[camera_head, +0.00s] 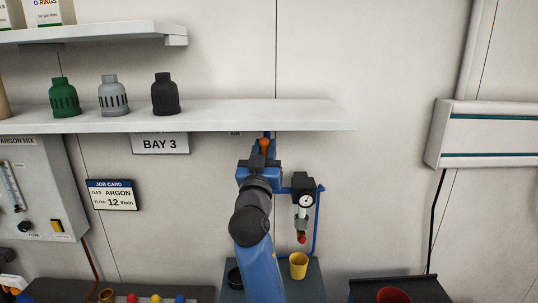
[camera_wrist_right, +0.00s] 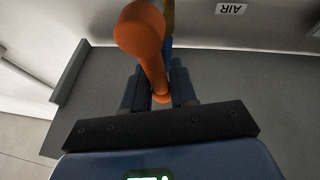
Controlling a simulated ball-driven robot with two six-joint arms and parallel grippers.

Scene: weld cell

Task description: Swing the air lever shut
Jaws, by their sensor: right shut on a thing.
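The orange air lever (camera_head: 264,143) shows at the wall just below the long shelf, in the middle of the head view. In the right wrist view the lever (camera_wrist_right: 149,45) has a round knob end, and its shaft runs down between the fingers. My right gripper (camera_head: 262,160) reaches up to it from below and is shut on the lever; the wrist view shows the two dark fingers (camera_wrist_right: 160,88) on either side of its shaft. My arm and gripper hide the lever's lower part in the head view.
The long shelf (camera_head: 240,116) with green, grey and black caps (camera_head: 165,95) lies close above the gripper. A pressure gauge (camera_head: 306,201) and a blue pipe (camera_head: 317,222) stand just right. A yellow cup (camera_head: 298,265) is below. The wall farther right is clear up to a white box (camera_head: 490,135).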

